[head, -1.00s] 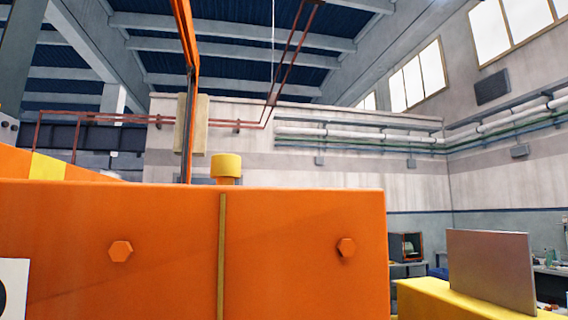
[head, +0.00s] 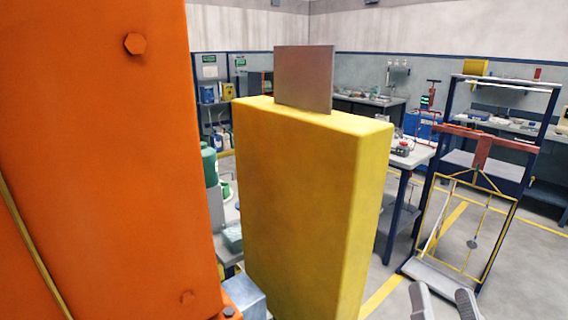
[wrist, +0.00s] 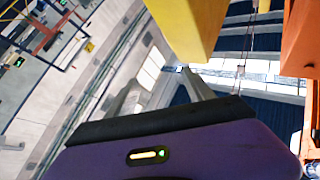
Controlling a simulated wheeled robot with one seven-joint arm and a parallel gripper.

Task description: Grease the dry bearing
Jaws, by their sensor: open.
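No bearing that I can make out as dry shows in either view, and I cannot pick out a grease tool. My gripper (head: 446,302) shows as two grey fingertips at the bottom right of the head view, apart and with nothing between them. In the wrist view, the dark purple body of my gripper fills the bottom. A large orange housing (head: 110,170) with a hex bolt stands at the left of the head view. A tall yellow block (head: 295,190) with a thin upright metal plate (head: 304,80) on top stands beside it.
A wheeled rack (head: 468,225) with a yellow frame stands at the right. Green containers (head: 209,165) stand left of the block. Workbenches line the far wall.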

